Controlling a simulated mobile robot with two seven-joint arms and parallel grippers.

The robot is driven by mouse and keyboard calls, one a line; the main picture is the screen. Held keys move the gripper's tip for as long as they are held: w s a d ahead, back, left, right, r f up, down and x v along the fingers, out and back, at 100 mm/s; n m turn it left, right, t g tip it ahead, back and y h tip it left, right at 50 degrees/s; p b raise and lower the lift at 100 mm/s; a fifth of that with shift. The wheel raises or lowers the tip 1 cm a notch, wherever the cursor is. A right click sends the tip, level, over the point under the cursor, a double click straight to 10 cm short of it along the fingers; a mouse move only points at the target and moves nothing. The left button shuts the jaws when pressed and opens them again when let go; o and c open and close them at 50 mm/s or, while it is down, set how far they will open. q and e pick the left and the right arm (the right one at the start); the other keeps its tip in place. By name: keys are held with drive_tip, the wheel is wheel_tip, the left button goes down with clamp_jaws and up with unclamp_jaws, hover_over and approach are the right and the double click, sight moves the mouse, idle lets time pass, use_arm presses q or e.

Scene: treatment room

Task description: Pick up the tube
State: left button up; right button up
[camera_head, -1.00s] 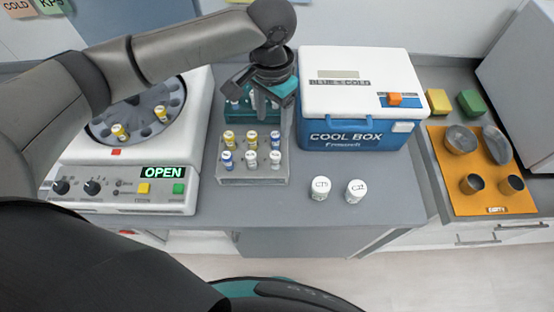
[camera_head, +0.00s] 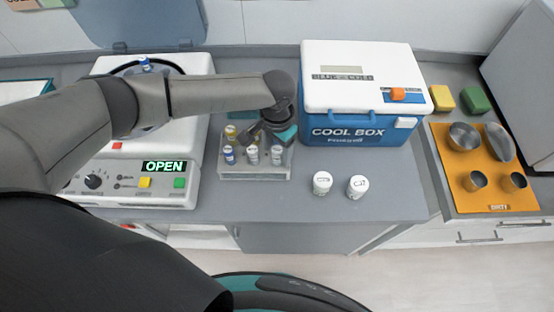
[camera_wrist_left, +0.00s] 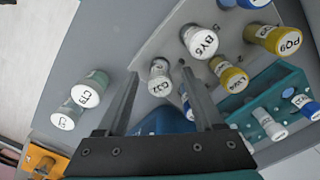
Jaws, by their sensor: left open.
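Several capped tubes stand in a grey rack (camera_head: 255,174) on the counter; the front row shows a blue-banded tube (camera_head: 229,155) and two white ones (camera_head: 252,155) (camera_head: 277,155). A yellow-banded tube (camera_head: 231,133) stands behind. My left gripper (camera_head: 268,140) is over the rack and hides part of it. In the left wrist view its open fingers (camera_wrist_left: 158,85) point at the rack, with a white-capped tube (camera_wrist_left: 160,76) between or just beyond them. Which tube is meant cannot be told. My right gripper is not in view.
A blue-and-white cool box (camera_head: 345,132) stands right of the rack. The open centrifuge (camera_head: 140,196) is at left, partly behind my arm. Two white-capped vials (camera_head: 322,183) (camera_head: 357,187) stand in front. An orange mat (camera_head: 505,190) with metal cups lies far right. A teal rack (camera_wrist_left: 262,102) stands behind.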

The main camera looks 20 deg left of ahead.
use_arm(q)
drive_tip(key=shift+f, duration=0.15)
clamp_jaws()
idle(0.4)
idle(0.4)
